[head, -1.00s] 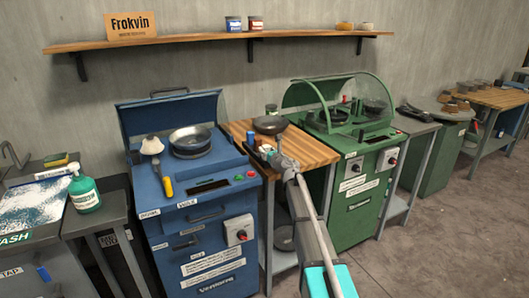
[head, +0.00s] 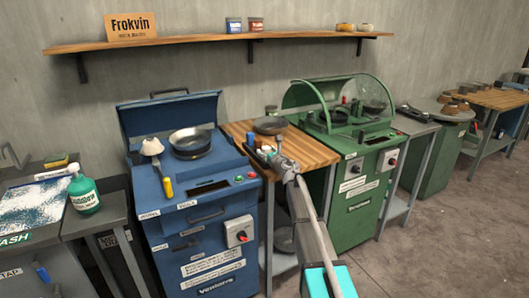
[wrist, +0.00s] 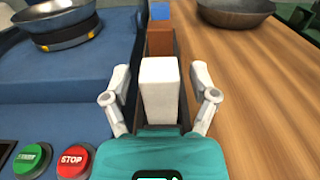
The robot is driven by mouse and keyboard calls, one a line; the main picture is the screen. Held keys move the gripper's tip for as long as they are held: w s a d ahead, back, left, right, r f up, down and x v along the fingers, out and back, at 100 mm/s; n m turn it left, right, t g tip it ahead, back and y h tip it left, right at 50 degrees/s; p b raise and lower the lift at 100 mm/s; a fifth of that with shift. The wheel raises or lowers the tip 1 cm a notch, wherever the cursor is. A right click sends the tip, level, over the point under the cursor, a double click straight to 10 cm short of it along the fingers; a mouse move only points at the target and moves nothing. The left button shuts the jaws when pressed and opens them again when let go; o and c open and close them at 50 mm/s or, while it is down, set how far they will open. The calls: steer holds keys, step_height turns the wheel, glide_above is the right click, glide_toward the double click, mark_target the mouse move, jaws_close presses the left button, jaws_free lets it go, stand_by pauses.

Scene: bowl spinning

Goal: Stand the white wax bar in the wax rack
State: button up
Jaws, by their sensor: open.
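The white wax bar (wrist: 160,92) stands upright in the wrist view at the near end of the dark, narrow wax rack (wrist: 182,100). Its foot is hidden behind my gripper's body. A brown bar (wrist: 160,41) and a blue bar (wrist: 160,11) stand behind it in the same line. My gripper (wrist: 160,76) is open, with one finger on each side of the white bar and a visible gap on both sides.
The rack runs along the wooden table (head: 310,150), beside the blue machine (head: 205,215) with its metal bowl (head: 190,142). A dark pan (head: 270,126) sits at the table's back. The green machine (head: 355,185) stands to the right. The table's right part is clear.

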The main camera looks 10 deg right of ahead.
steer(key=v, duration=1.2)
steer(key=shift+r, duration=0.1)
stand_by(0.5)
steer(key=s+d+f+m+g+h, duration=0.35)
steer(key=s+m+h, duration=0.25)
steer(key=m, duration=0.8)
steer(key=s+d+f+m+g+h, duration=0.35)
steer(key=s+f+m+h, duration=0.2)
steer(key=m, duration=0.85)
steer(key=s+a+f+m+g+y, duration=0.2)
steer(key=s+a+f+m+g, duration=0.1)
steer(key=s, duration=0.4)
steer(key=s+a+f+m+g+y, duration=0.2)
steer(key=s+a+f+m+g, duration=0.1)
steer(key=s, duration=0.5)
steer(key=s+a+f+m+g+y, duration=0.2)
steer(key=s+a+f+m+g, duration=0.1)
steer(key=s, duration=0.4)
steer(key=a+m+g, duration=0.1)
steer(key=a+m, duration=0.1)
steer(key=shift+s+a+f+m, duration=0.25)
steer(key=shift+f+m, duration=0.05)
